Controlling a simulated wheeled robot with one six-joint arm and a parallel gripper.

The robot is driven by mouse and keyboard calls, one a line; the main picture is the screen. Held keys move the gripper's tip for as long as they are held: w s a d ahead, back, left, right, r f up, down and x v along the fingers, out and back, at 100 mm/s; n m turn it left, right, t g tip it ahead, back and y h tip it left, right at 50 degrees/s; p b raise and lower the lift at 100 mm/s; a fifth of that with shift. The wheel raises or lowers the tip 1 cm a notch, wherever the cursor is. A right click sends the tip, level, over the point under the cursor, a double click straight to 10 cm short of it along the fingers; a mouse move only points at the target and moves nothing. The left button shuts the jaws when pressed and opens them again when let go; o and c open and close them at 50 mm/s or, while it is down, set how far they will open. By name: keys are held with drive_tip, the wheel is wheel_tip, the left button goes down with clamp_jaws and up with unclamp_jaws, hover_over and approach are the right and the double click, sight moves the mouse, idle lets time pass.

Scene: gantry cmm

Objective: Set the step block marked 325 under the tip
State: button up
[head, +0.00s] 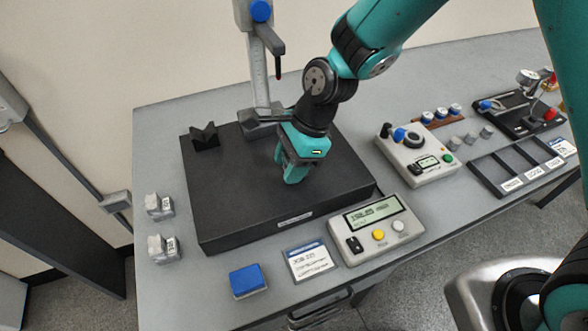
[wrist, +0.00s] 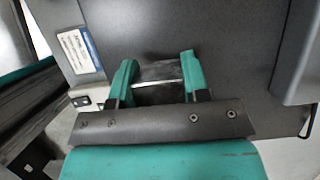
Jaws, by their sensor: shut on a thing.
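My gripper (head: 292,180) hangs over the dark granite plate (head: 228,215), low near its right half, in the head view. In the wrist view my gripper (wrist: 158,80) has its two teal fingers shut on a dark grey block (wrist: 158,88) with a pale line across it. No number shows on that block, and the head view hides it behind the fingers. The height stand (head: 258,70) rises behind the plate, its side arm carrying a red-ended tip (head: 279,76). Two pale step blocks, one farther back (head: 158,205) and one nearer (head: 162,248), stand left of the plate; their labels are unreadable.
A black V-block (head: 205,137) sits on the plate's back left. In front are a blue-topped box (head: 248,281), a job card (head: 309,262) and a display unit (head: 377,228). A control box (head: 415,155) and slotted tray (head: 520,165) stand to the right. The plate's front left is clear.

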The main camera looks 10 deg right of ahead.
drive_tip(key=shift+w+a+p, duration=0.2)
drive_tip(key=shift+w+p, duration=0.1)
drive_tip(key=shift+w, duration=0.45)
drive_tip(key=shift+w+a+f+p, duration=0.15)
drive_tip(key=shift+w+a+p, duration=0.1)
drive_tip(key=shift+w, duration=0.45)
drive_tip(key=shift+w+a+f+p, duration=0.1)
drive_tip(key=shift+w+a+p, duration=0.1)
drive_tip(key=shift+w, duration=0.45)
drive_tip(key=shift+a+f, duration=0.1)
drive_tip(key=shift+f, duration=0.3)
idle(0.4)
drive_tip(key=o, duration=1.1)
drive_tip(key=v, duration=0.7)
drive_tip(key=shift+r+b, duration=0.25)
drive_tip(key=shift+b, duration=0.05)
